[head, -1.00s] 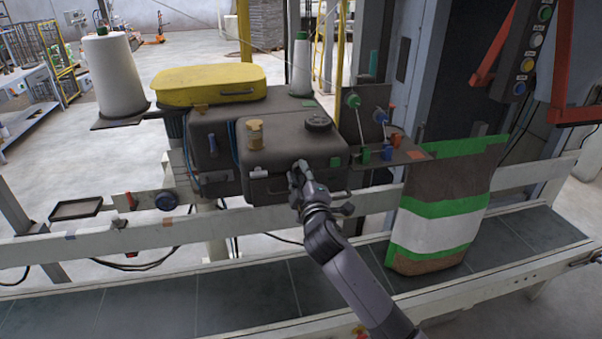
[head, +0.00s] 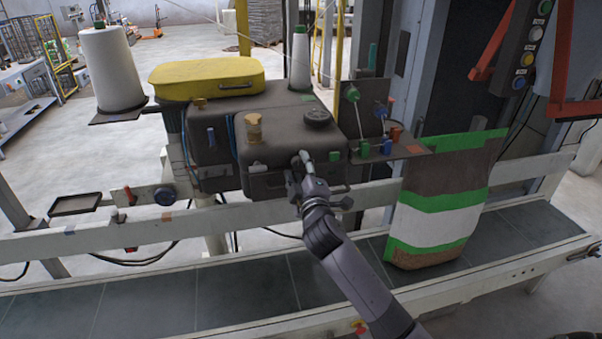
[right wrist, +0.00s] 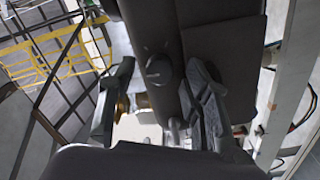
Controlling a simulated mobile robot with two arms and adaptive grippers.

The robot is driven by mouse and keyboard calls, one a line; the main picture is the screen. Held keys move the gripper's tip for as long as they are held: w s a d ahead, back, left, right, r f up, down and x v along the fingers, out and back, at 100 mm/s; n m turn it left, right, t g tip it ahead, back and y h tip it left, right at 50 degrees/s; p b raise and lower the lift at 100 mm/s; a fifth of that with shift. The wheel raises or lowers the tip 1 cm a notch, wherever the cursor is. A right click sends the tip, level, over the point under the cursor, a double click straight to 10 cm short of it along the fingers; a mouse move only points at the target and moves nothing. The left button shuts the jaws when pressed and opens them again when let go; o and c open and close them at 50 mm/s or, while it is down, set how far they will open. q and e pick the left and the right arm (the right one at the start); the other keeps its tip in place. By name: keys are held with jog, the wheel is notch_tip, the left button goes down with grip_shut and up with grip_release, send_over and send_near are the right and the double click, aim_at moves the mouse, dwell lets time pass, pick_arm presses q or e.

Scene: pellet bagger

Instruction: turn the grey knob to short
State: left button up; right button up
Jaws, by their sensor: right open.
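The grey knob (right wrist: 158,70) is a small round dark knob on the dark machine housing, with pale marks beside it in the right wrist view. In the head view I cannot make it out; my right gripper covers that part of the front. My right gripper (head: 301,168) is at the front face of the sewing head (head: 270,150). In the right wrist view its two fingers (right wrist: 160,80) are apart, one on each side of the knob in the picture. I cannot tell whether either finger touches it. My left gripper is not in view.
A black ridged dial (head: 318,117) and a brass cap (head: 254,127) stand on top of the housing. Small levers (head: 362,148) are to its right. A filled bag (head: 436,205) stands on the conveyor (head: 250,300). A pale rail (head: 110,237) runs below the machine.

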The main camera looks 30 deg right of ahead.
jog(key=v, duration=1.2)
notch_tip(320, 180, down, 22)
jog(key=a+g+y, duration=0.2)
jog(key=g, duration=0.2)
jog(key=s+a+f+m+g+y, duration=0.15)
jog(key=s+f, duration=0.25)
jog(key=f, duration=0.7)
jog(key=s+f+m+g, duration=0.1)
jog(key=s+f+g, duration=0.3)
jog(key=f, duration=0.6)
jog(key=s+a+f+m+g, duration=0.15)
jog(key=s+f+g, duration=0.25)
jog(key=s+f, duration=1.3)
jog(key=s+f+m+g, duration=0.1)
jog(key=s+f, duration=0.2)
jog(key=s, duration=0.7)
jog(key=s+f+m+g+y, duration=0.1)
jog(key=s+f+m+g, duration=0.1)
jog(key=s, duration=0.9)
jog(key=shift+a+f, duration=0.25)
jog(key=shift+f, duration=0.25)
jog(key=shift+w, duration=0.1)
jog(key=shift+c, duration=0.5)
